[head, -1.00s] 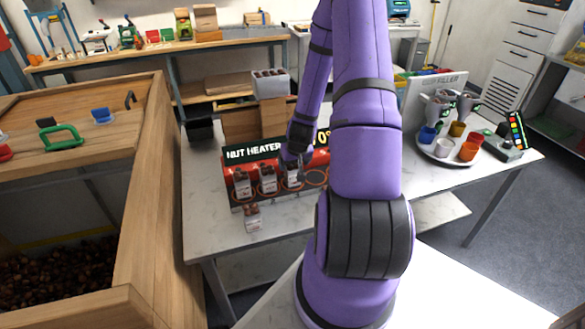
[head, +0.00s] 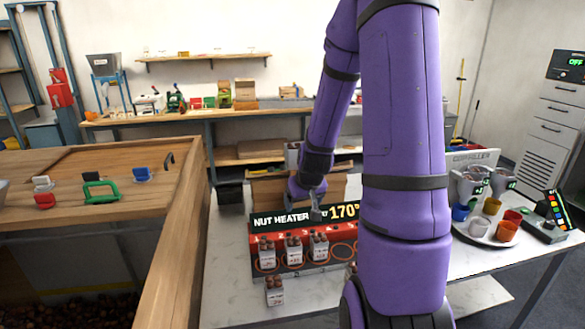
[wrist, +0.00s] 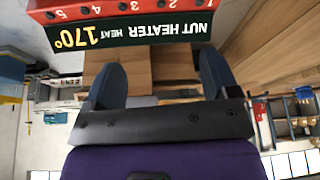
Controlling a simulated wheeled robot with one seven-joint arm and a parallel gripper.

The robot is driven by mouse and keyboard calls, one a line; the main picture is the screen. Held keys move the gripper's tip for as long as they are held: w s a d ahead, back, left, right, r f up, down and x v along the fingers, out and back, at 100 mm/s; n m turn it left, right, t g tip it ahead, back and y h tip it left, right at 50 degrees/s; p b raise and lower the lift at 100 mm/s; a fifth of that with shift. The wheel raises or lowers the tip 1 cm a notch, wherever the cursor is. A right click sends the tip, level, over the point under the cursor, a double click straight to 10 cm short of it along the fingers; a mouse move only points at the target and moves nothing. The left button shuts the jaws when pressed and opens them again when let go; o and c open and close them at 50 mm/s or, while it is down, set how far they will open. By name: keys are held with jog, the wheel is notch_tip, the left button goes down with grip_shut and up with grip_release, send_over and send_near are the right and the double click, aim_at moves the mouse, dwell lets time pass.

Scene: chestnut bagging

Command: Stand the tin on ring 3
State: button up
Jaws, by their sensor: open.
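The nut heater (head: 258,238) has a row of numbered rings. A tin of chestnuts (head: 319,247) stands upright on ring 3, the third place from the left. Two similar tins stand on ring 1 (head: 267,254) and ring 2 (head: 293,250). My gripper (head: 316,214) is above and behind the ring 3 tin, apart from it, at the heater's sign. In the wrist view my gripper (wrist: 162,78) has its fingers wide apart with nothing between them. The heater's sign (wrist: 135,32) shows upside down there; the tins are out of that view.
Another tin (head: 275,291) stands on the table in front of the heater. Ring 4 (head: 342,252) looks empty; my arm hides the heater's right end. A round tray (head: 477,235) with coloured cups is at the right. A wooden bin (head: 180,240) borders the left.

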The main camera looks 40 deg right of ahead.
jog(key=s+a+r+n, duration=0.1)
jog(key=s+a+r, duration=0.1)
jog(key=a+r, duration=0.55)
jog(key=s+a+r+n, duration=0.1)
jog(key=s+a+r, duration=0.1)
jog(key=a+r, duration=0.5)
jog(key=s+a+r+n+y, duration=0.1)
jog(key=s+a+r, duration=0.3)
jog(key=s, duration=0.3)
jog(key=s+a+r+n+t, duration=0.1)
jog(key=s+a+r, duration=0.2)
jog(key=s+r, duration=0.4)
jog(key=shift+s+a+y, duration=0.2)
jog(key=shift+a+y, duration=0.15)
jog(key=shift+y, duration=0.05)
jog(key=shift+d, duration=0.1)
